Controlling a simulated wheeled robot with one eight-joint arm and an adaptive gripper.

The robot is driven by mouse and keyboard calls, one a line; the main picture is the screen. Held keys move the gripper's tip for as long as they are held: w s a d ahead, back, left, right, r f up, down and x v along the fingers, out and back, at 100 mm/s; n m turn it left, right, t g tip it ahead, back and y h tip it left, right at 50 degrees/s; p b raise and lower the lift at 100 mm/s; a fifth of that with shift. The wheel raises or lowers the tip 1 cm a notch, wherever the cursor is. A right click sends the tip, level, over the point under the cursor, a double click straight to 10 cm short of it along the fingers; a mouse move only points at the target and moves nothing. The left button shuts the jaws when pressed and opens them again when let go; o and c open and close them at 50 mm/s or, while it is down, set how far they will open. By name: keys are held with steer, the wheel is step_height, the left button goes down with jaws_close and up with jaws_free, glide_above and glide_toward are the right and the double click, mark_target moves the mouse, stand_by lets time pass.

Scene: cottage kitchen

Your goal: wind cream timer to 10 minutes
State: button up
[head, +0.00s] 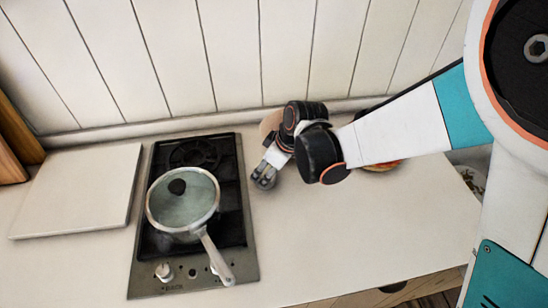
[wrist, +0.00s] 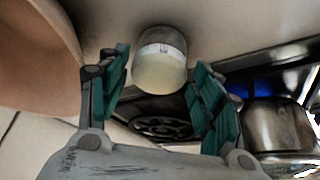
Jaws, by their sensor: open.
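A small cream cylinder with a paler band, which looks like the cream timer (wrist: 160,62), stands on the counter in the wrist view. It shows between and beyond the fingers of my gripper (wrist: 160,105), which are open on either side of it with a gap visible. In the head view my gripper (head: 264,178) points down at the counter just right of the hob. The timer cannot be made out there; my gripper and wrist cover that area. The timer's dial marks are too small to read.
A lidded pan (head: 183,202) sits on the black hob (head: 196,152), its handle toward the front. Blue flame (wrist: 238,90) shows by it in the wrist view. A tan rounded object (wrist: 38,45) is close on the left. A pale board (head: 80,190) lies left; front-right counter is clear.

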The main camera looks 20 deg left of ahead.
steer(key=c, duration=0.8)
steer(key=shift+m, duration=0.3)
steer(key=shift+m, duration=0.3)
steer(key=o, duration=0.8)
